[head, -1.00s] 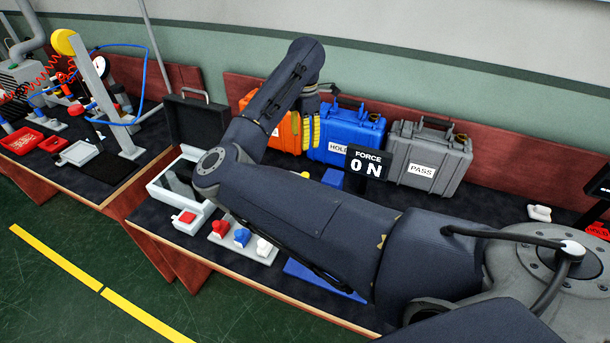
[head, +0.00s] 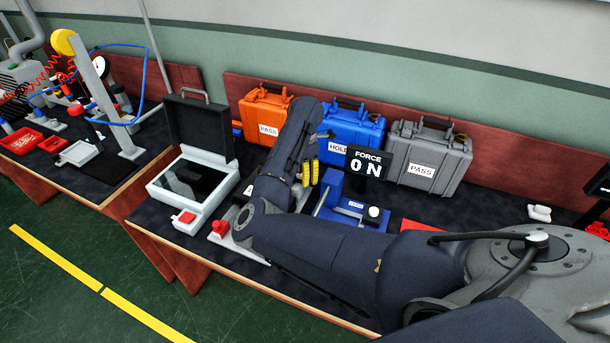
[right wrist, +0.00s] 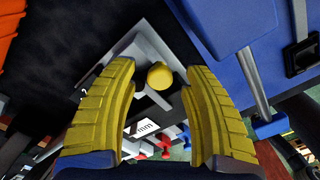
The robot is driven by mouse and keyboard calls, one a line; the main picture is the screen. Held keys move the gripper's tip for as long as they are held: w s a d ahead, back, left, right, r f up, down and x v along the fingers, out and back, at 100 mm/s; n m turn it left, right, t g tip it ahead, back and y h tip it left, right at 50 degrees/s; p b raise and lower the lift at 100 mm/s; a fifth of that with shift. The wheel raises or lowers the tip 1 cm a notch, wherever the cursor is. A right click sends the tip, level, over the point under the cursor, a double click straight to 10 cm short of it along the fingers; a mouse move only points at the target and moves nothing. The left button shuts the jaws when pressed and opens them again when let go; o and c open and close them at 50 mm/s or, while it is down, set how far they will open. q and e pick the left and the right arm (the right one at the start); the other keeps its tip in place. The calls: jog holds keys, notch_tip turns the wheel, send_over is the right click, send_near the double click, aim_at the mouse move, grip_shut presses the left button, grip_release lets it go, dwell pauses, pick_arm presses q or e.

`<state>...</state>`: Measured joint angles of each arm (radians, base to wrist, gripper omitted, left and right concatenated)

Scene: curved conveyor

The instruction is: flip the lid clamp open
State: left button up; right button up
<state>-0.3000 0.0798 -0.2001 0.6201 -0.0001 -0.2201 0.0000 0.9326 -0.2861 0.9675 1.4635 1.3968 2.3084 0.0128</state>
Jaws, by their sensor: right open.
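My right gripper (head: 310,173) is pointed down over the bench, left of the blue fixture (head: 352,212). In the right wrist view its yellow fingers (right wrist: 158,100) are open. A round yellow knob (right wrist: 159,76) shows between and beyond them. The knob stands over a grey plate (right wrist: 150,50) with grey bar-like parts below it. It looks like the clamp's handle, but I cannot be sure. I cannot see contact between the fingers and the knob. In the head view my right arm hides this spot. My left gripper is not in view.
Orange (head: 266,115), blue (head: 351,134) and grey (head: 428,158) cases stand along the back. A white box (head: 165,190) with its black lid (head: 200,130) raised is at left. The black force display (head: 369,164) stands close right of my gripper. The blue fixture also shows in the wrist view (right wrist: 222,25).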

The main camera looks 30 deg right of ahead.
jog(key=shift+f, duration=0.35)
jog(key=shift+c, duration=0.2)
grip_shut()
